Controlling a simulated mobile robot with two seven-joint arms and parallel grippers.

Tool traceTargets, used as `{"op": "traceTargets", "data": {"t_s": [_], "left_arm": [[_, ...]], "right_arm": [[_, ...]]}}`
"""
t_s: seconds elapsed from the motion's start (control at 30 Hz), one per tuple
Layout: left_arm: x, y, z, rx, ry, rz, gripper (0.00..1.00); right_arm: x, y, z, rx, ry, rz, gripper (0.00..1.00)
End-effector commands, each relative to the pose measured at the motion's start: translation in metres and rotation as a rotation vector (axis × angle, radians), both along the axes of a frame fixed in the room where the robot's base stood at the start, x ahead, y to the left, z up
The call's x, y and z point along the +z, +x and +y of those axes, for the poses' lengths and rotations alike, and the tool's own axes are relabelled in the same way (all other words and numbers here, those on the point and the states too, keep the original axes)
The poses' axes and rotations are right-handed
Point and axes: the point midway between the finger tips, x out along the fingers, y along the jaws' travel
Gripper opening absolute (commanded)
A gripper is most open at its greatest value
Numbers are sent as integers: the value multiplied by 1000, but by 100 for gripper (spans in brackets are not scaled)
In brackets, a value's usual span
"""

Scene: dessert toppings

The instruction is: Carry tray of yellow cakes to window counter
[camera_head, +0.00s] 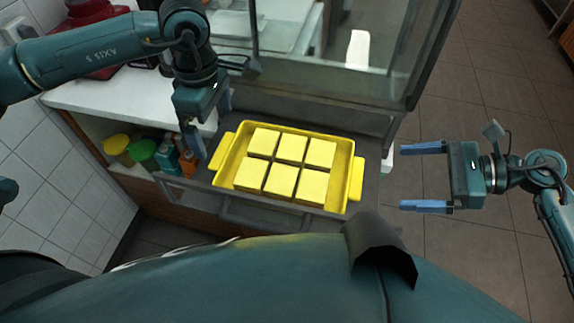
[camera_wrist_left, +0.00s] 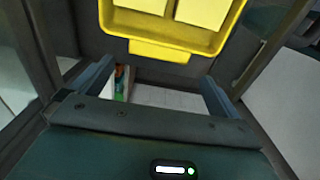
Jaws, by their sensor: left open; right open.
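A yellow tray (camera_head: 230,171) with two side handles holds several square yellow cakes (camera_head: 281,181). It sits on a dark surface in front of a glass case. My left gripper (camera_head: 208,125) is open above and just beside the tray's left handle, apart from it. In the left wrist view the tray (camera_wrist_left: 160,38) and its near handle (camera_wrist_left: 160,51) lie ahead of the open, empty left fingers (camera_wrist_left: 155,85). My right gripper (camera_head: 424,177) is open and empty to the right of the tray, its fingers pointing at the right handle with a gap between.
A glass case (camera_head: 330,80) stands behind the tray. A white counter (camera_head: 115,97) is at the left, with a red object (camera_head: 92,10) on it. A shelf below holds yellow-lidded (camera_head: 116,144) and green-lidded jars (camera_head: 143,150). Tiled floor (camera_head: 480,110) is open at the right.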

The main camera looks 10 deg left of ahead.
Motion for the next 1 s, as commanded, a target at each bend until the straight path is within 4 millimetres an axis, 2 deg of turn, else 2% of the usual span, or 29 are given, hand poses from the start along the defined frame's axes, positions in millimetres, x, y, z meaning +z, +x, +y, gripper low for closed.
{"op": "traceTargets", "data": {"t_s": [0.03, 0.2, 0.4, 0.6, 0.87, 1.0], "left_arm": [[-11, -1, 0, 1, 1, 4, 100], [-43, 0, 0, 1, 1, 3, 100], [-70, 0, 0, 1, 1, 2, 100], [-79, 0, 0, 1, 0, -1, 100], [-80, 0, 0, 1, 0, -1, 100], [-80, 0, 0, 1, 0, -1, 89]], "right_arm": [[-4, 0, 11, 2, 4, 0, 100], [-16, 0, 41, 1, 4, 1, 100], [-26, 0, 64, -1, 2, 0, 100], [-30, 0, 73, -1, 0, 1, 100], [-31, 0, 74, -1, -1, 1, 100], [-31, 0, 73, -1, -1, 1, 89]]}}
